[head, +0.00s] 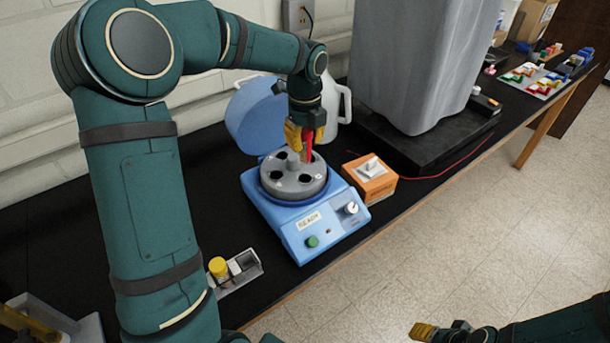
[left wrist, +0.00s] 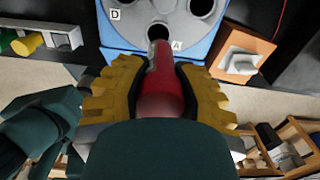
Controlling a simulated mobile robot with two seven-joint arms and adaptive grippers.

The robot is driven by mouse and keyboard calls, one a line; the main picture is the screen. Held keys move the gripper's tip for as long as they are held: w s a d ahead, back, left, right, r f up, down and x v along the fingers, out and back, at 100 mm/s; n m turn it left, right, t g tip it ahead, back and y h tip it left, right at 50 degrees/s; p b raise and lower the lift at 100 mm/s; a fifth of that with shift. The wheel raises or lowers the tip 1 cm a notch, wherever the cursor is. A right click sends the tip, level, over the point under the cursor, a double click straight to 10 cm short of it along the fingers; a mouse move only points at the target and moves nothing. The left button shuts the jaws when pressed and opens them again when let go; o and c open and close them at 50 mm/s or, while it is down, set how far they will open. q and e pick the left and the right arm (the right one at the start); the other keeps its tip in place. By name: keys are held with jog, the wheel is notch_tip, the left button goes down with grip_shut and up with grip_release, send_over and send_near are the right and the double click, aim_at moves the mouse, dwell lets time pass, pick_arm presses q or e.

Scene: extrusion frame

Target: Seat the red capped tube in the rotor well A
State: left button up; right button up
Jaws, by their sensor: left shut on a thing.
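My left gripper (head: 305,132) is shut on the red capped tube (head: 309,148) and holds it over the grey rotor (head: 295,190) of the blue centrifuge (head: 325,232). In the left wrist view, the red tube (left wrist: 162,80) lies between the yellow fingers of the left gripper (left wrist: 158,90). Its far end points at a dark well (left wrist: 158,33) beside the label A (left wrist: 177,45). I cannot tell whether the tip is inside the well or just above it. My right gripper (head: 425,331) shows at the lower right, away from the bench; its jaw state is unclear.
The centrifuge's blue lid (head: 257,118) stands open behind the rotor. An orange box (head: 371,187) sits close on the right. A small rack (head: 240,272) with a yellow-capped tube (head: 218,267) stands front left. A large grey container (head: 412,65) stands behind.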

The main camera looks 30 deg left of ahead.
aim_at(305, 162)
pick_arm(q)
jog(key=f, duration=0.3)
jog(key=shift+s+d+f, duration=0.15)
jog(key=shift+s+f, duration=0.15)
jog(key=shift+f, duration=0.1)
jog(key=shift+w+f+b, duration=0.1)
jog(key=shift+f+b, duration=0.2)
jog(key=shift+f, duration=2.45)
jog(key=shift+f, duration=0.1)
jog(key=o, duration=0.9)
notch_tip(305, 162, up, 12)
jog(key=shift+r+p, duration=0.15)
jog(key=shift+p, duration=0.35)
